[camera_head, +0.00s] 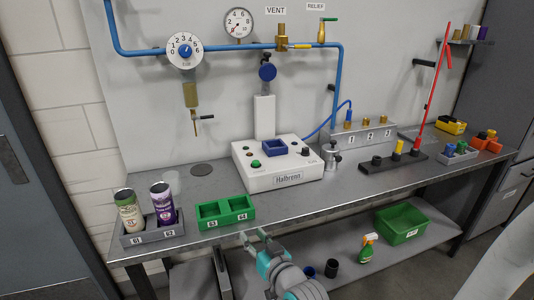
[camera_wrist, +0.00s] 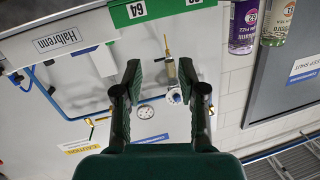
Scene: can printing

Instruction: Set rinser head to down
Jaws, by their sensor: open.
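No part is labelled as the rinser head. A white machine marked Halbrenn (camera_head: 282,178) stands mid-bench with a blue square holder (camera_head: 275,147) on top. Behind it a white column (camera_head: 264,116) rises to a round blue part (camera_head: 267,72) below the blue pipe; I cannot tell if this is the rinser head. In the wrist view my gripper (camera_wrist: 160,75) shows two dark fingers spread apart with nothing held. That view is upside down and shows the machine's label (camera_wrist: 62,39).
A green tray (camera_head: 238,216) and a grey tray (camera_head: 135,239) with two cans stand at the front left. A numbered valve block (camera_head: 380,134) and a small metal canister (camera_head: 331,157) are beside the machine.

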